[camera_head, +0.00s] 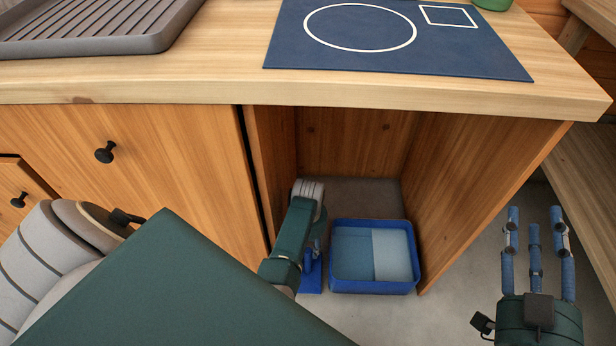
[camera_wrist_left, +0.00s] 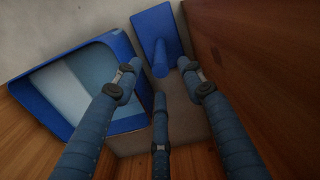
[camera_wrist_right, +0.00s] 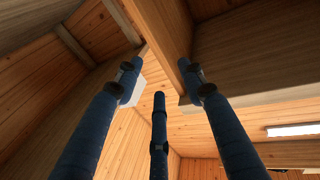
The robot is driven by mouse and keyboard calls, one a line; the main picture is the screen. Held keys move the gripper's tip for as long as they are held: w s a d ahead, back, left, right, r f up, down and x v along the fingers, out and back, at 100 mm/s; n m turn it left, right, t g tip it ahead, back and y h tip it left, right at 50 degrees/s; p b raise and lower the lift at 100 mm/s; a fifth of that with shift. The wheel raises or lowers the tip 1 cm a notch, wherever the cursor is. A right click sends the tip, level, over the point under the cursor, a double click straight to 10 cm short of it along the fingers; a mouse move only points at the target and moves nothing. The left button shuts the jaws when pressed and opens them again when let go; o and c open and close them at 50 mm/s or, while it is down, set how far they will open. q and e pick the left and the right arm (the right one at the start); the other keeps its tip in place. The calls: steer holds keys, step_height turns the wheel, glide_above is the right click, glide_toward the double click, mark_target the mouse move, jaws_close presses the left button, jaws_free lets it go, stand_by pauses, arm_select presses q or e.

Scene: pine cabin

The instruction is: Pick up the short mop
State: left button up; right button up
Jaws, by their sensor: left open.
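The short mop is a blue piece with a flat rectangular head (camera_wrist_left: 142,28) and a short round handle (camera_wrist_left: 160,62) pointing toward the left wrist camera. In the head view its blue head (camera_head: 311,286) lies on the floor inside the open cabinet bay, mostly hidden by my left arm. My left gripper (camera_wrist_left: 158,76) is open, its fingers spread around the handle's line, with no visible grip on it. In the head view this gripper is largely hidden behind its own arm. My right gripper (camera_head: 535,215) is open and empty, right of the cabinet.
A blue tub (camera_head: 370,288) with a light blue inside stands just right of the mop. The bay's side panels (camera_head: 476,180) and the wooden counter (camera_head: 200,92) above enclose the space. A dark blue mat (camera_head: 450,55) and a grey tray (camera_head: 90,45) lie on the counter.

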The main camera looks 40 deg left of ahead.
mark_target(308, 263)
arm_select(q)
step_height(308, 263, down, 2)
steer(key=shift+f+b, duration=0.1)
steer(key=shift+b, duration=0.55)
step_height(308, 263, down, 2)
steer(key=shift+f+b, duration=0.2)
steer(key=shift+b, duration=0.55)
jaws_close()
arm_select(e)
steer(key=s+r+t+y, duration=0.1)
steer(key=s+r+t, duration=0.2)
steer(key=r, duration=0.4)
steer(key=s+r+t+y, duration=0.2)
steer(key=s+r+t, duration=0.2)
steer(key=r, duration=0.3)
steer(key=shift+r+t, duration=0.4)
steer(key=shift+t, duration=0.2)
